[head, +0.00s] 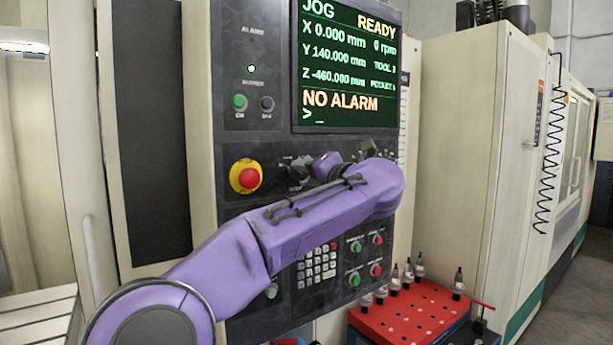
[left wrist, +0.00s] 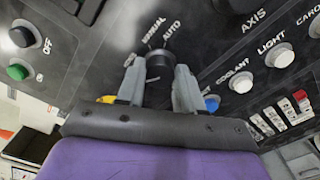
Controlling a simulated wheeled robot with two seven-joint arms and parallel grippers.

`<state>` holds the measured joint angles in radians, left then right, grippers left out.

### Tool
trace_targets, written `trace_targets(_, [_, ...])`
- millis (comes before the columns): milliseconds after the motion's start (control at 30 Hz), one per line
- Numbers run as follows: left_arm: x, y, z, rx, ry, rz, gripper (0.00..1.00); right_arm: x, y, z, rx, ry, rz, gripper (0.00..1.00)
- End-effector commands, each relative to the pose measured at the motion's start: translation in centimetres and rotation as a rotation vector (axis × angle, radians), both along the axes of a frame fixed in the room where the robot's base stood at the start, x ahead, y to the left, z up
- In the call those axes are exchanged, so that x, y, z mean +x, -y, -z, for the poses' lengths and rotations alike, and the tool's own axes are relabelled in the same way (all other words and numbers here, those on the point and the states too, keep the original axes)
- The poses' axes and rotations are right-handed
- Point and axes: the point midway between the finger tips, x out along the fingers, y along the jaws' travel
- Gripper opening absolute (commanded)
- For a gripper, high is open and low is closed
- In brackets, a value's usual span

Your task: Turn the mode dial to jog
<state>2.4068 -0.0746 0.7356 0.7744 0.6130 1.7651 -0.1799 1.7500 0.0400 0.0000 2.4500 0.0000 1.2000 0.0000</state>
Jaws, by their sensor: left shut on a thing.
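The mode dial (left wrist: 159,66) is a black round knob on the dark control panel. My left gripper (left wrist: 160,80) is shut on the dial, with one grey finger on each side. In the head view my purple left arm crosses the panel, and its wrist hides part of the dial area. The screen (head: 348,65) reads JOG at the top left, with READY and NO ALARM. My right gripper is not in view.
A red emergency stop (head: 246,176) sits left of the dial. White COOLANT (left wrist: 234,82) and LIGHT (left wrist: 279,55) buttons are close to the right finger. A keypad (head: 317,267) is below my arm. A red tool rack (head: 420,312) stands at the lower right.

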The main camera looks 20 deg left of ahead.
Motion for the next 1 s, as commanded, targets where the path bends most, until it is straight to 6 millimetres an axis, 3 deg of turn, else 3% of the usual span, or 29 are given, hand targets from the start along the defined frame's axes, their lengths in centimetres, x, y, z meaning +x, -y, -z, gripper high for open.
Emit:
trace_targets(333, [0.0, 0.1, 0.2, -0.004, -0.003, 0.0, 0.06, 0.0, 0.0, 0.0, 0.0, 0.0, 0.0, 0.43])
trace_targets(367, [0.0, 0.1, 0.3, -0.004, -0.003, 0.001, 0.43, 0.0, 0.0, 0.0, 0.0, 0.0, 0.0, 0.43])
trace_targets(400, [0.0, 0.1, 0.2, -0.004, -0.003, 0.0, 0.56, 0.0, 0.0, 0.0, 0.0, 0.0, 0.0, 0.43])
trace_targets(433, [0.0, 0.1, 0.2, -0.004, -0.003, 0.0, 0.62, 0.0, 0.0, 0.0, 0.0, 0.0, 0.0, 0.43])
trace_targets(767, [-0.2, 0.4, 0.2, -0.001, -0.001, 0.001, 0.62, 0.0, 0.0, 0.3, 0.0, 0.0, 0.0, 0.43])
trace_targets(1000, [-3.4, 4.5, 0.5, 0.001, 0.002, 0.003, 0.62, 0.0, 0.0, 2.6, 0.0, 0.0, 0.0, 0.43])
